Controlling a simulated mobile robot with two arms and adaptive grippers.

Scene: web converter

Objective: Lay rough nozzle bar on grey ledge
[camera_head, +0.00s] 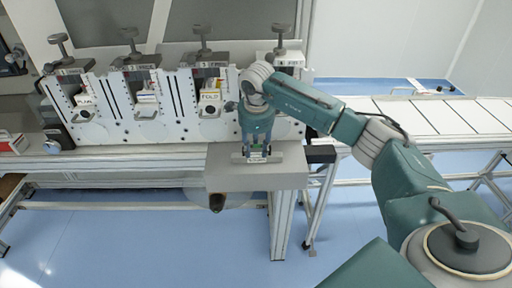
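My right gripper (257,147) points straight down over the grey ledge (225,178). A small green part shows between the fingers. The bar lies level at the top of the ledge and seems to touch it; a small gap cannot be ruled out. The gripper appears shut on the bar, whose middle is partly hidden by the fingers. My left gripper is not in view.
A white slatted table (430,115) stands at the right. A red-and-white box (12,142) is at the far left.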

